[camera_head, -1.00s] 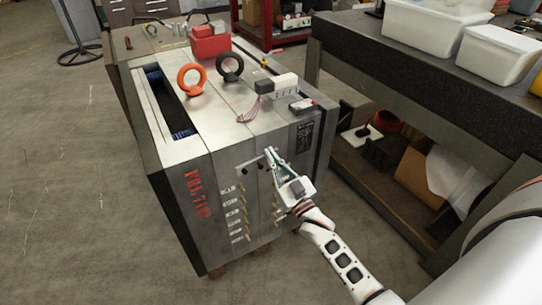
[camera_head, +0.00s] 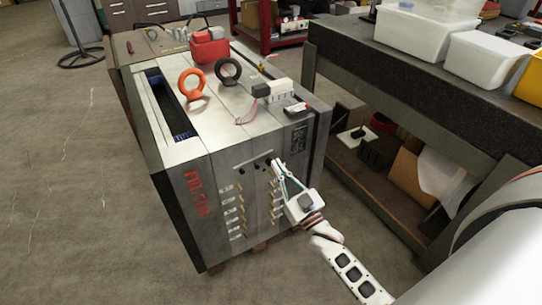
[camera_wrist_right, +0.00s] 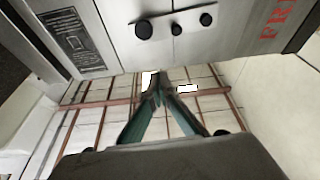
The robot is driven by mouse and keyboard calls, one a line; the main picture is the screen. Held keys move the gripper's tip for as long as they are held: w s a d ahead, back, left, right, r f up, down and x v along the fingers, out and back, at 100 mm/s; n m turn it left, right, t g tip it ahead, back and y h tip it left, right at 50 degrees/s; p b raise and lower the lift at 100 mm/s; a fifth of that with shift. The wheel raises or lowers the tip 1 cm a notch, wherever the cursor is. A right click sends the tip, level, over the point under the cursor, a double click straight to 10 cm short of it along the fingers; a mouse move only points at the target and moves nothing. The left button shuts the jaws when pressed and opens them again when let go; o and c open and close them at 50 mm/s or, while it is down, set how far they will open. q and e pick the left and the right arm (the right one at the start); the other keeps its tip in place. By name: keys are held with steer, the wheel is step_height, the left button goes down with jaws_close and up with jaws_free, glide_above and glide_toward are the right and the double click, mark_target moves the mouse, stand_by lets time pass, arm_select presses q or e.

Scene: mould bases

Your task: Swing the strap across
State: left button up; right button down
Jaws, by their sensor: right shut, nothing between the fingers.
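The mould base (camera_head: 225,160) is a big grey steel block with red lettering on its front. High on that front is a small light strap (camera_head: 256,161) with dark round knobs along it. In the right wrist view the strap (camera_wrist_right: 160,27) lies nearly level across a plate seam, with three black knobs. My right gripper (camera_head: 276,164) is shut and empty, its tips at the strap's right end in the head view. In the wrist view its tips (camera_wrist_right: 157,88) appear below the strap; contact cannot be told. My left gripper is not in view.
Rows of brass fittings (camera_head: 241,212) run down the front below the strap. Orange (camera_head: 192,84) and black (camera_head: 229,70) lifting eyes and a connector box with wires (camera_head: 272,92) stand on top. A dark workbench (camera_head: 440,85) is at right. Floor at left is clear.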

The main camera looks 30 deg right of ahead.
steer(key=shift+v, duration=1.15)
